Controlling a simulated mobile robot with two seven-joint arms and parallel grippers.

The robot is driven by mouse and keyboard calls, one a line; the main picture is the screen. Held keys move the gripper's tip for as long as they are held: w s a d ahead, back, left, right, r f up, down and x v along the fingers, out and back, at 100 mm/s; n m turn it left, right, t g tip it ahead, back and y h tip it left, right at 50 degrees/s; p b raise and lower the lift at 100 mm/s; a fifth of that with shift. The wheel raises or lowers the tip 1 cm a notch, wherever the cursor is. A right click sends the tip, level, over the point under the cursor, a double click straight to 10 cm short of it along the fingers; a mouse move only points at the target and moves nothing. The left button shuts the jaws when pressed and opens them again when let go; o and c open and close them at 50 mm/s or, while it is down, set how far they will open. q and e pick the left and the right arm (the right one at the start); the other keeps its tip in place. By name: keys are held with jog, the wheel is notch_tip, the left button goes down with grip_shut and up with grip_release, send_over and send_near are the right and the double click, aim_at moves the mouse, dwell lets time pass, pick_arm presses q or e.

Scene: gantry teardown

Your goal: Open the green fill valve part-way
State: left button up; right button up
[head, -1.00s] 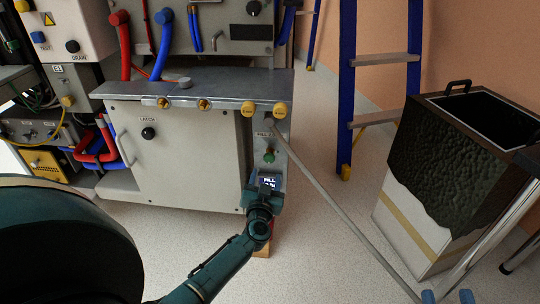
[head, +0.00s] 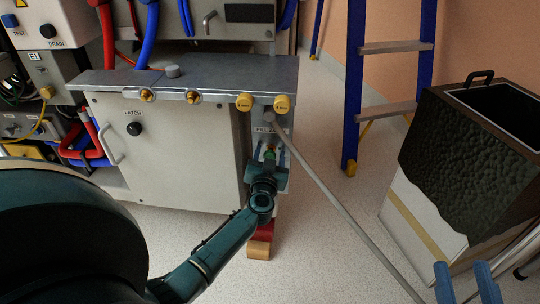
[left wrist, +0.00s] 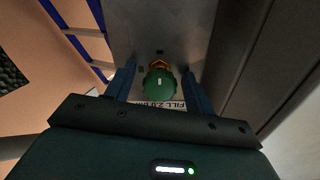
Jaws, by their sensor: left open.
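The green fill valve (head: 269,156) is a round knob on the grey panel below a FILL label, to the right of the white LATCH cabinet. In the left wrist view the valve knob (left wrist: 159,84) is near the centre. My left gripper (head: 271,151) is open in front of the panel, and its blue fingers (left wrist: 160,78) stand on either side of the knob. A gap seems to show on both sides; contact is unclear. My right gripper (head: 465,278) shows two parted blue fingers at the bottom right, empty and far from the valve.
A grey rod (head: 345,208) runs from the panel diagonally to the lower right. Yellow caps (head: 263,103) sit on the shelf edge above the valve. A dark textured bin (head: 458,140) and a blue ladder (head: 358,90) stand to the right. Red and wooden blocks (head: 260,249) lie below my left wrist.

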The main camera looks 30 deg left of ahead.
pick_arm(q)
jog(key=shift+c, duration=0.4)
jog(key=c, duration=0.9)
pick_arm(e)
jog(key=shift+f, duration=0.35)
pick_arm(q)
jog(key=shift+r+n+p, duration=0.1)
jog(key=shift+n+p, duration=0.25)
jog(key=shift+n, duration=0.05)
pick_arm(e)
jog(key=shift+h, duration=0.3)
pick_arm(q)
jog(key=shift+n+p, duration=0.4)
jog(key=shift+n, duration=0.1)
jog(key=n+p, duration=0.1)
jog(key=n, duration=0.2)
jog(key=shift+n, duration=0.4)
pick_arm(e)
jog(key=shift+d+f+g, duration=0.15)
jog(key=shift+g, duration=0.15)
